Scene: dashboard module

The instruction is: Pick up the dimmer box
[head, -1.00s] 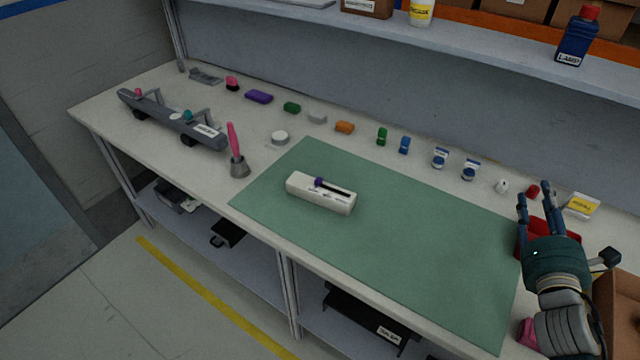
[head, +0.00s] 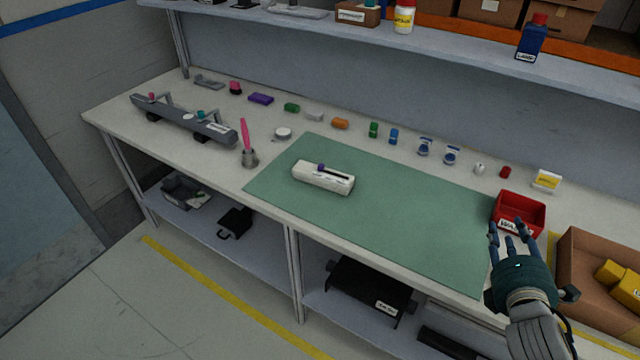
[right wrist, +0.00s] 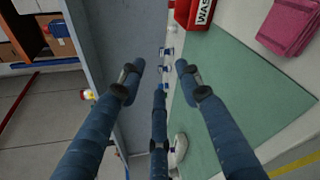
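The dimmer box, a long white box (head: 323,178) with a dark slot and a purple slider on top, lies on the left part of the green mat (head: 400,220). A white object that looks like its end shows behind the fingers at the bottom of the right wrist view (right wrist: 181,146). My right gripper (head: 507,228) is open and empty, fingers spread, in front of the red bin at the mat's right end, well to the right of the dimmer box. My left gripper is not in view.
The red bin (head: 519,213) and a cardboard box (head: 575,270) with yellow items stand at the right. Several small parts line the back under a shelf (head: 330,30). The rest of the mat is clear.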

